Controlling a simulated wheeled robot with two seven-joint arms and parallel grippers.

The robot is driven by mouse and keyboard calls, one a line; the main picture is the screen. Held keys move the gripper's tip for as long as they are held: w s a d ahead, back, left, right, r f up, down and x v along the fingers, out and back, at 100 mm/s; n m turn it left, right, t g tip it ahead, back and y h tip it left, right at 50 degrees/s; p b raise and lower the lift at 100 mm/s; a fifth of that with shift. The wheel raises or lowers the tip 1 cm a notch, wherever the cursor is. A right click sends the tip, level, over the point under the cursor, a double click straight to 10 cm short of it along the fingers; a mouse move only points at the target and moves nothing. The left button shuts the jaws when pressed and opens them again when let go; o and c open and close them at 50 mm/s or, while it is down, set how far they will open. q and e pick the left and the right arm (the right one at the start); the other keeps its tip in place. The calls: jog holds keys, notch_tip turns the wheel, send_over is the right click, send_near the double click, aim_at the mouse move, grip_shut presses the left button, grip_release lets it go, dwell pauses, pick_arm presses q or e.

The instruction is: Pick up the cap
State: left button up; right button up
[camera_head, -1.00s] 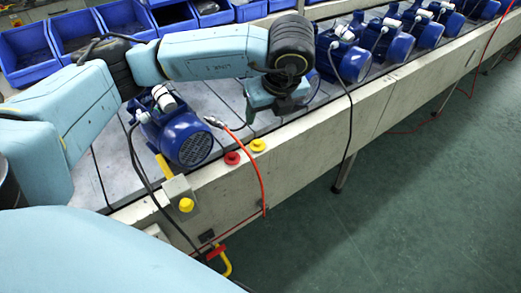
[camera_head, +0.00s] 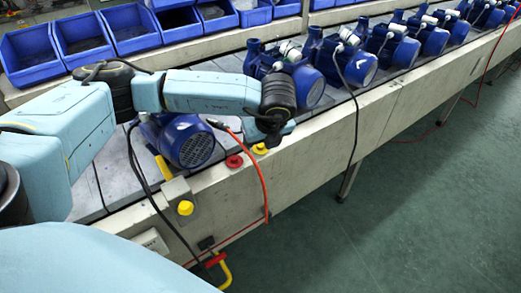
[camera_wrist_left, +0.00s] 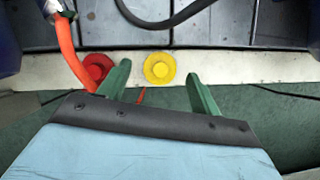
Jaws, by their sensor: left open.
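A yellow round cap (camera_head: 259,149) sits on the pale front ledge of the line, with a red round cap (camera_head: 234,161) to its left. My left gripper (camera_head: 272,132) is over the ledge at the yellow cap, and its fingers are mostly hidden in the head view. In the left wrist view, my open left gripper (camera_wrist_left: 158,70) has its two green fingers apart, with the yellow cap (camera_wrist_left: 159,68) showing between their tips. The red cap (camera_wrist_left: 97,67) lies just outside the left finger, partly covered by it. My right gripper is not in view.
A blue pump (camera_head: 186,141) stands left of the caps, with an orange cable (camera_head: 259,170) hanging over the ledge beside the red cap. More blue pumps (camera_head: 354,60) line the conveyor. Blue bins (camera_head: 82,40) stand behind.

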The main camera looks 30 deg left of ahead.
pick_arm(q)
jog(key=shift+w+a+f, duration=0.15)
jog(key=shift+a+f, duration=0.05)
jog(key=shift+f, duration=0.35)
jog(key=c, duration=1)
